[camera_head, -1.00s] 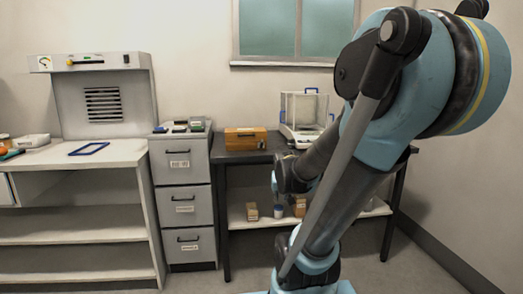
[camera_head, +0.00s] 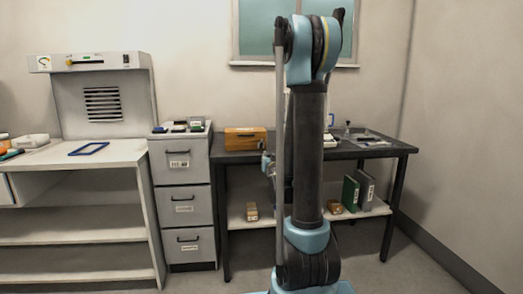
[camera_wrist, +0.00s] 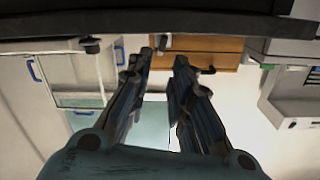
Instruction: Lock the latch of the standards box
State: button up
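The standards box, an orange-brown wooden box (camera_head: 245,139), stands on the dark table beside the drawer cabinet. It also shows in the wrist view (camera_wrist: 222,46), which looks upside down. A small dark part (camera_wrist: 208,70) shows at its edge there; I cannot tell whether it is the latch or how the latch stands. My gripper (camera_wrist: 164,60) is open and empty, its two fingers apart, with the box beyond the tips and to the right in the wrist view. In the head view my arm hides most of the gripper.
The dark table (camera_head: 376,152) carries a balance, which shows in the wrist view (camera_wrist: 75,78) and is mostly behind my arm in the head view. A grey drawer cabinet (camera_head: 183,185) with small items on top stands left of the box. Green and grey binders (camera_head: 350,192) stand on the lower shelf.

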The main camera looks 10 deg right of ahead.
aim_at(262, 146)
jog(key=shift+t, duration=0.3)
jog(key=w, duration=1.8)
jog(key=shift+a+r, duration=0.1)
jog(key=shift+r, duration=0.05)
grip_shut()
